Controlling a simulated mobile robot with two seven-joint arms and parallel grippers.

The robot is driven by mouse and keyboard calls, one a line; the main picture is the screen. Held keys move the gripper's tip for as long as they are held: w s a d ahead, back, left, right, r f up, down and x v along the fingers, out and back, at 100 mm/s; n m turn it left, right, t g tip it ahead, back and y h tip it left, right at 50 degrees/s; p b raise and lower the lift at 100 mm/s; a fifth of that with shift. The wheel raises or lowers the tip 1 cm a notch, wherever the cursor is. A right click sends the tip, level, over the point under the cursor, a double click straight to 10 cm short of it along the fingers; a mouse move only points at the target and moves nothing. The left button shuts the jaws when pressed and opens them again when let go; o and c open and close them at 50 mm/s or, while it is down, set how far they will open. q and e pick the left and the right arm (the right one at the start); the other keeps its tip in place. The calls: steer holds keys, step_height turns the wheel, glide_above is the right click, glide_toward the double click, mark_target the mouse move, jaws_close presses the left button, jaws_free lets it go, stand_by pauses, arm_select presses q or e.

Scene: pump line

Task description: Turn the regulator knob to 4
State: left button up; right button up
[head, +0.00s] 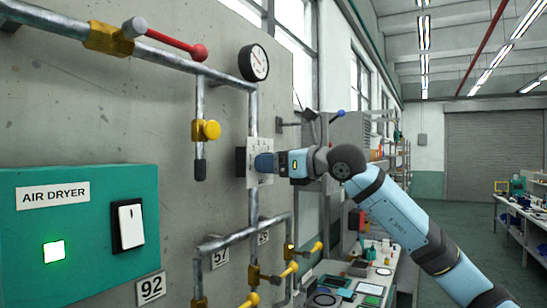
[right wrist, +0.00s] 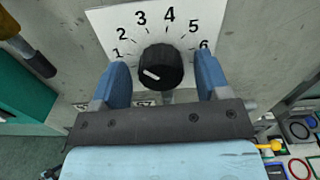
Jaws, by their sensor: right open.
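The regulator knob (right wrist: 161,60) is black and round, on a white dial plate (right wrist: 101,20) numbered 1 to 6. Its white mark lies at the lower left of its face, below the 1 and away from the 4. My right gripper (right wrist: 160,76) is open, with one blue finger on each side of the knob and a visible gap on both sides. In the head view my right gripper (head: 264,163) is at the plate (head: 254,146) and hides the knob. My left gripper is not in view.
Pipes with yellow-collared valves surround the plate, and a pressure gauge (head: 253,63) is above it. A green air dryer box (head: 85,215) is at the left. A bench (head: 372,289) with small items stands below right.

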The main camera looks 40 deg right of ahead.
steer(key=c, duration=0.9)
steer(key=shift+f+m, duration=0.1)
steer(key=shift+m, duration=0.2)
steer(key=shift+d+m+b, duration=0.1)
steer(key=shift+m+b, duration=2.2)
steer(key=shift+m, duration=3.3)
